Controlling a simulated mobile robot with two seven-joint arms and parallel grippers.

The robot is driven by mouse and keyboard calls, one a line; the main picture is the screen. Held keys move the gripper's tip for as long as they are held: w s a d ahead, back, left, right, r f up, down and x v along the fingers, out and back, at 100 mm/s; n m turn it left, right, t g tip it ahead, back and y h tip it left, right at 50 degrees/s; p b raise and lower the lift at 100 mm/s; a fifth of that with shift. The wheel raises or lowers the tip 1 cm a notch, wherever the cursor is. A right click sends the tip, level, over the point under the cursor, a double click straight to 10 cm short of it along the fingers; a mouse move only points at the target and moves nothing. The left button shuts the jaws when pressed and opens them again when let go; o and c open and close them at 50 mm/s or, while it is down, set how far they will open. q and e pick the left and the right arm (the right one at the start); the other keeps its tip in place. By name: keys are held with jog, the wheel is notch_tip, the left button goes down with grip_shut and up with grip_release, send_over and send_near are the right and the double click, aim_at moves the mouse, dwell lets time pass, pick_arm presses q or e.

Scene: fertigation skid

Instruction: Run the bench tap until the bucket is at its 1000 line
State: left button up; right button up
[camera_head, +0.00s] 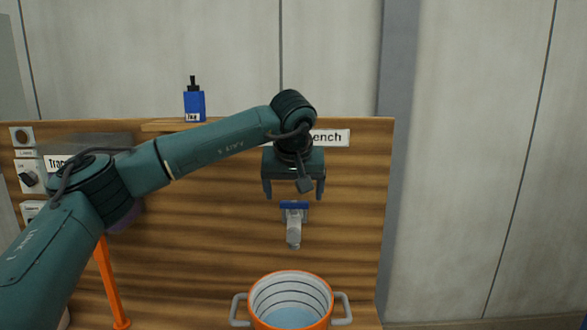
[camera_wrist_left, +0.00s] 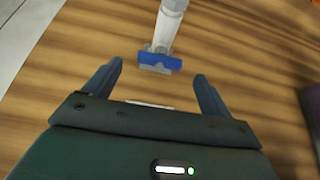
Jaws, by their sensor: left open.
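The bench tap (camera_head: 293,230) is a grey spout on the wooden panel with a blue handle (camera_head: 294,205) lying crosswise on top. The blue handle also shows in the left wrist view (camera_wrist_left: 160,62), just beyond the fingertips. My left gripper (camera_head: 293,194) is open and empty, with its fingers pointing down on either side above the handle, apart from it. The orange bucket (camera_head: 263,318) stands below the spout. It has grey side handles, dark ring lines on its white inner wall, and pale blue water low inside. I cannot read any line's number. No stream shows from the spout.
A blue bottle (camera_head: 194,104) stands on a small wooden shelf (camera_head: 160,127) at the upper left. An orange post (camera_head: 110,285) and white switch boxes (camera_head: 28,177) are at the left, partly behind my left arm. The wall at the right is clear.

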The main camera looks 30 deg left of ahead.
aim_at(294, 203)
pick_arm(q)
jog(key=shift+x, duration=1.2)
jog(key=shift+w+a+f, duration=0.15)
jog(key=shift+w+f, duration=0.1)
jog(key=shift+f, duration=0.25)
jog(key=shift+c, duration=0.4)
jog(key=c, duration=1)
jog(key=shift+o, duration=0.2)
